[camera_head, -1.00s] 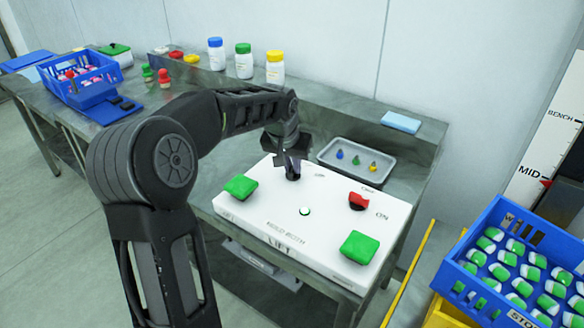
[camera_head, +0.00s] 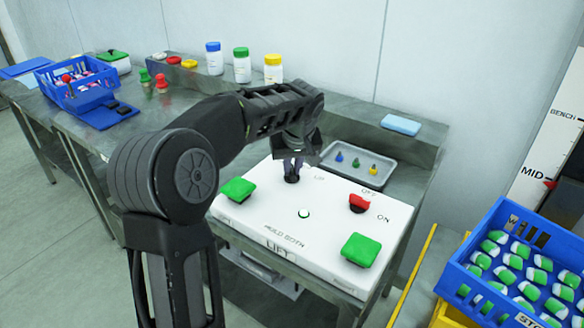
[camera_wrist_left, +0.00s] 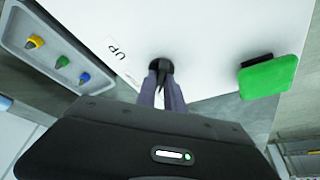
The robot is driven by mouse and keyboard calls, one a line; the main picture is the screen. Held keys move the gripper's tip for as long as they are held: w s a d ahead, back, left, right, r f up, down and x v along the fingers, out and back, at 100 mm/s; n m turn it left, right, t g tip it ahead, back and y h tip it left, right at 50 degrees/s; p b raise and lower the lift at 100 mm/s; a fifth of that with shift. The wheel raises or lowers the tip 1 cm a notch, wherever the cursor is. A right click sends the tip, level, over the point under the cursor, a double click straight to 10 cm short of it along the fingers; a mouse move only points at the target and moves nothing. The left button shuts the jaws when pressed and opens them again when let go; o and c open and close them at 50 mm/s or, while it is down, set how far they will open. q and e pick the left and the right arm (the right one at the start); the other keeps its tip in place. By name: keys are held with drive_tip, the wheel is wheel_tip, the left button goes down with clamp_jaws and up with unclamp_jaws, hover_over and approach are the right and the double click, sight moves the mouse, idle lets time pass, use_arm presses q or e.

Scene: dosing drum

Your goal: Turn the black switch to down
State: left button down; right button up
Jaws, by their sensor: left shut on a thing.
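The black switch (camera_head: 291,178) stands on the white control panel (camera_head: 330,212), near its back edge. In the left wrist view the switch (camera_wrist_left: 160,64) shows as a dark round knob beside a label reading UP. My left gripper (camera_head: 293,165) comes from above, and its fingers (camera_wrist_left: 161,86) are shut on the switch. The fingers hide part of the switch, so I cannot tell its exact position. My right gripper is not in view.
The panel also has two green buttons (camera_head: 237,190) (camera_head: 361,249), a red switch (camera_head: 359,203) marked OFF and ON, and a small white light (camera_head: 304,214). A grey tray (camera_head: 392,177) with small coloured pieces stands behind. A blue crate (camera_head: 466,279) is at the right.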

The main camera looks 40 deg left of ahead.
use_arm(q)
drive_tip(key=c, duration=1.4)
unclamp_jaws()
drive_tip(key=shift+c, duration=0.2)
drive_tip(key=shift+r, duration=0.1)
drive_tip(key=v, duration=0.7)
drive_tip(key=shift+r, duration=0.3)
drive_tip(key=shift+s+d, duration=0.1)
